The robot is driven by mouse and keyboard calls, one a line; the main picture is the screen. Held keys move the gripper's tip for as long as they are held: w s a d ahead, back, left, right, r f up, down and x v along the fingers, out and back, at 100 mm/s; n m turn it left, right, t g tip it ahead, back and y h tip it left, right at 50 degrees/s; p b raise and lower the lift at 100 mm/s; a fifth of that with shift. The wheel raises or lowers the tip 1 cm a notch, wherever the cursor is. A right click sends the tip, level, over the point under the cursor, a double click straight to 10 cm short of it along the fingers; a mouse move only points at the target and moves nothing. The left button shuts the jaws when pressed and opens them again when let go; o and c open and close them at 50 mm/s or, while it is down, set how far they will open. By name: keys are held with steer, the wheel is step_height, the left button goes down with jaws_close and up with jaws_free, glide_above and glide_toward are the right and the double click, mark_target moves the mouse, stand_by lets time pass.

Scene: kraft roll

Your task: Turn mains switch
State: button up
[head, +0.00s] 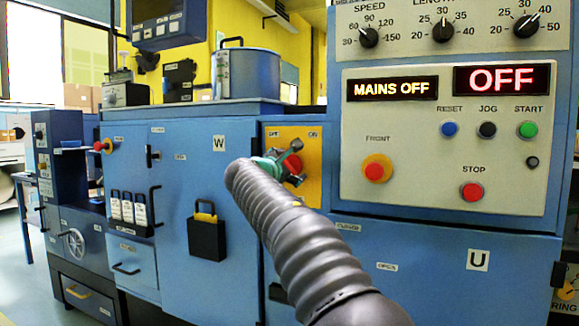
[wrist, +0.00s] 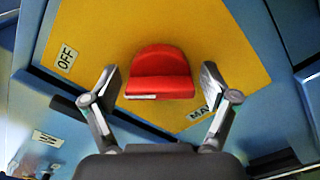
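The mains switch is a red knob (head: 293,165) on a yellow plate (head: 314,139), on the blue machine front below and left of the control panel. In the wrist view the red knob (wrist: 160,75) sits between my two fingers, with a visible gap on each side. My gripper (wrist: 160,82) is open around it, and no contact shows. In the head view my gripper (head: 281,163) is at the knob and partly covers it and the plate. An OFF label (wrist: 66,58) is at the plate's left in the wrist view; another label is partly hidden by the right finger.
The display (head: 392,89) reads MAINS OFF, and a second display (head: 487,78) reads OFF. The control panel (head: 410,150) carries several buttons and juts out right of the switch. A black padlock-like box (head: 206,238) and a door handle (head: 154,205) are to the left.

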steer(key=c, duration=0.8)
steer(key=shift+o, duration=0.2)
steer(key=shift+f+m, duration=0.1)
steer(key=shift+m, duration=0.3)
steer(key=m+b, duration=0.1)
steer(key=m, duration=0.1)
steer(key=shift+f+m+b, duration=0.1)
steer(key=shift+m+b, duration=0.3)
steer(key=m+b, duration=0.2)
steer(key=m, duration=0.3)
steer(key=shift+d+f, duration=0.1)
steer(key=shift+f, duration=0.05)
steer(key=m+b, duration=0.2)
steer(key=m, duration=0.3)
steer(key=shift+f, duration=0.1)
steer(key=m+b, duration=0.1)
steer(key=m, duration=0.3)
steer(key=shift+m, duration=0.3)
